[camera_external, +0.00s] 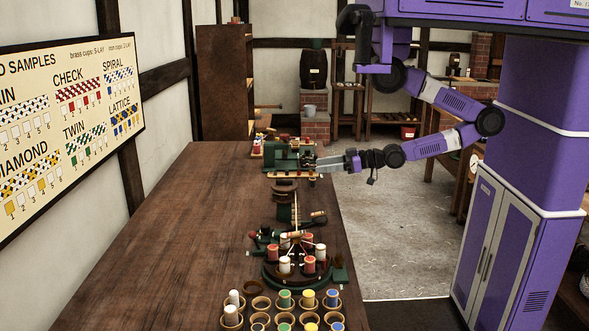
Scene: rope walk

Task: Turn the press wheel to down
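My gripper (318,163) reaches in from the right at the far part of the long bench, level and pointing left. Its tips are at the right side of a green machine (280,157) with brass-coloured parts. They overlap that machine in the picture, and I cannot tell whether they touch it. The press wheel is not clearly made out; a dark round part (285,187) sits on the bench just nearer than the green machine, and I cannot tell whether it belongs to a press. The fingers are too small to show whether they are apart.
The wooden bench (175,225) is bare on its left side. Nearer stand a green braiding stand with coloured bobbins (308,264) and several round cups (262,303), some with bobbins. A sample board (70,125) hangs on the left wall. Floor (395,240) is clear right of the bench.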

